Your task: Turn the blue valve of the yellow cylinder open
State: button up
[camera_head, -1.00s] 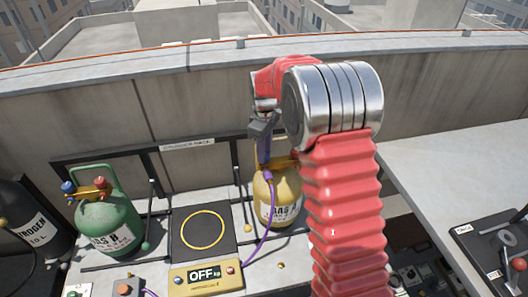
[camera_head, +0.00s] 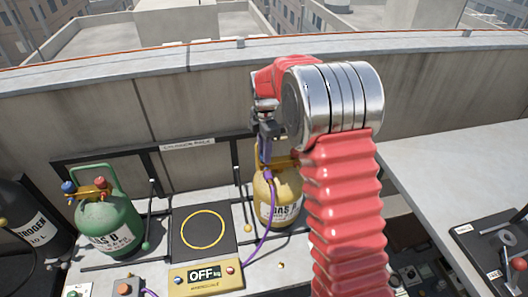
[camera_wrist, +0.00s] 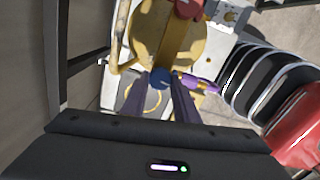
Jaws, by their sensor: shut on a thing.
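The yellow cylinder (camera_head: 264,205) stands at the back of the bench, partly hidden behind my arm. In the wrist view its round yellow top (camera_wrist: 185,45) shows, with a brass valve bar across it. The blue valve (camera_wrist: 160,78) is at the near end of that bar, and a red valve (camera_wrist: 188,8) is at the far end. My gripper (camera_wrist: 163,84) is shut on the blue valve, one finger on each side. In the head view my gripper (camera_head: 266,160) points down at the cylinder top, and the blue valve is hidden there.
A purple hose (camera_head: 263,238) runs from the cylinder to the bench front. A green cylinder (camera_head: 112,228) stands left of a black scale plate (camera_head: 180,238), whose display (camera_head: 205,274) reads OFF. A concrete wall (camera_head: 190,100) rises behind; a grey counter (camera_head: 465,155) is at right.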

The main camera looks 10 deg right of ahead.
jog(key=shift+w+r+n, duration=0.1)
jog(key=shift+n, duration=0.4)
jog(key=o, duration=1.1)
jog(key=shift+c, duration=0.2)
notch_tip(320, 180, up, 14)
jog(key=shift+f, duration=0.2)
